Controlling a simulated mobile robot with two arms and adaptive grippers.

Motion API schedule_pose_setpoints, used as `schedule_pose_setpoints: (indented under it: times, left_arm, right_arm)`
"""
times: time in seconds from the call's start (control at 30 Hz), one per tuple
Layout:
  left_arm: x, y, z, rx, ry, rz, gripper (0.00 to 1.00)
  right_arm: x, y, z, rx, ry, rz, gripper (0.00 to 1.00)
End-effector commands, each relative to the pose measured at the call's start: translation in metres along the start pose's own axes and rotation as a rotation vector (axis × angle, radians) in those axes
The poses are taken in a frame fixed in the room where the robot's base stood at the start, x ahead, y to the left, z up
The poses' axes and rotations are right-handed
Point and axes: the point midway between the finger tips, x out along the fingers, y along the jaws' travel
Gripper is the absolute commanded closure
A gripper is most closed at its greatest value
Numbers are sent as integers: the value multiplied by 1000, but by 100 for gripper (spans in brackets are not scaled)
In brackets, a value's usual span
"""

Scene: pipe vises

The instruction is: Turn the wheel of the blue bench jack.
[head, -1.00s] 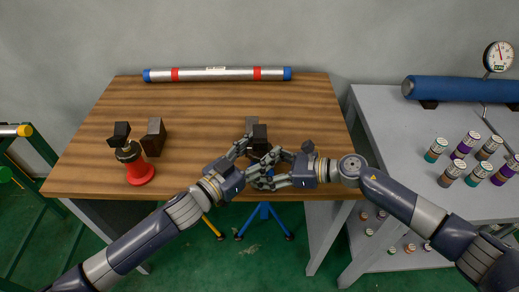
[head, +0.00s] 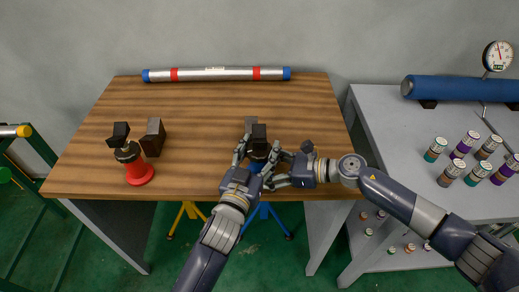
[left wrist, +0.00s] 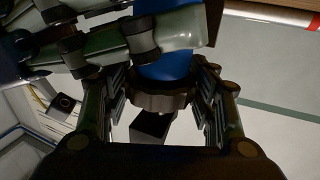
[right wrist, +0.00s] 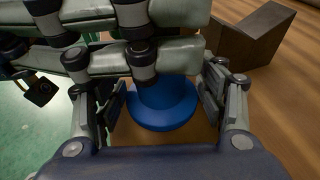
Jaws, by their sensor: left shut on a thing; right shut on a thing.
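The blue bench jack (head: 257,167) stands at the table's front edge with a dark block on top (head: 259,137), mostly hidden by my grippers. In the left wrist view its dark ribbed wheel (left wrist: 163,98) sits against the blue body (left wrist: 165,65). My left gripper (head: 256,154) is shut on the wheel, one finger on each side. My right gripper (head: 277,166) is shut on the jack's blue body below the wheel. In the right wrist view the round blue base (right wrist: 163,112) shows between its fingers, and grey finger links cross the upper part.
A red jack (head: 139,173) and a dark block (head: 153,137) stand at the table's left. A silver pipe with red bands (head: 216,74) lies along the back. A grey bench (head: 400,125) at right holds a blue cylinder (head: 455,89) and several small cans.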

Motion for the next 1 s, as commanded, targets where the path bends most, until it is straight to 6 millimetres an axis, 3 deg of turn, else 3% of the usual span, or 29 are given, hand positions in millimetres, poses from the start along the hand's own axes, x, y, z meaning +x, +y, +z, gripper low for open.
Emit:
schedule_pose_setpoints:
  times: [0.37, 0.4, 0.47, 0.83, 1.0]
  left_arm:
    - [1, -1, -3, 3, 6, -4, 71]
    - [1, -1, -3, 3, 6, -4, 38]
    - [1, -1, -3, 3, 5, -3, 26]
    - [-1, -1, 0, 2, 0, -3, 26]
    - [-17, -1, 2, 2, -2, -3, 26]
  right_arm:
    - [1, 2, 0, 0, 0, 6, 48]
    - [1, 2, 0, 0, 0, 6, 48]
    - [1, 2, 0, 0, 0, 6, 48]
    - [0, 1, 0, 2, 0, 4, 48]
    - [0, 1, 0, 2, 1, 3, 48]
